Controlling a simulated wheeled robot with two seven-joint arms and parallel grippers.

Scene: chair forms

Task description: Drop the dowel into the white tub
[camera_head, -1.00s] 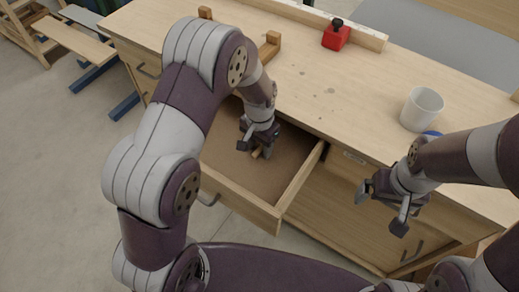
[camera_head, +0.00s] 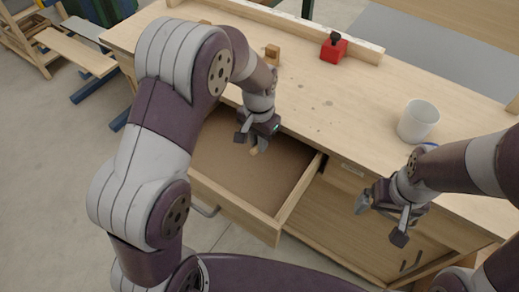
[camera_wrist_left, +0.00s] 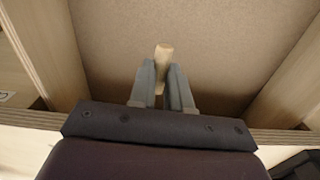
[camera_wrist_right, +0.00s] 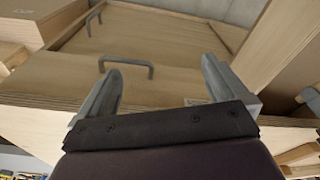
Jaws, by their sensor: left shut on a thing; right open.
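The dowel (camera_wrist_left: 163,56) is a short pale wooden peg. It sits between the fingers of my left gripper (camera_wrist_left: 162,85), which is shut on it. In the head view the left gripper (camera_head: 255,145) is over the open drawer, and the dowel's end (camera_head: 254,151) shows at the fingertips. The white tub (camera_head: 418,121) stands upright on the bench top at the right. My right gripper (camera_head: 385,218) is open and empty in front of the bench, to the right of the drawer. Its spread fingers show in the right wrist view (camera_wrist_right: 160,85).
The open drawer (camera_head: 233,207) sticks out of the workbench (camera_head: 305,100). A red block with a black knob (camera_head: 334,49) sits near the back rail, and a wooden block (camera_head: 272,54) lies left of it. A blue item (camera_head: 431,146) is partly hidden beside the tub.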

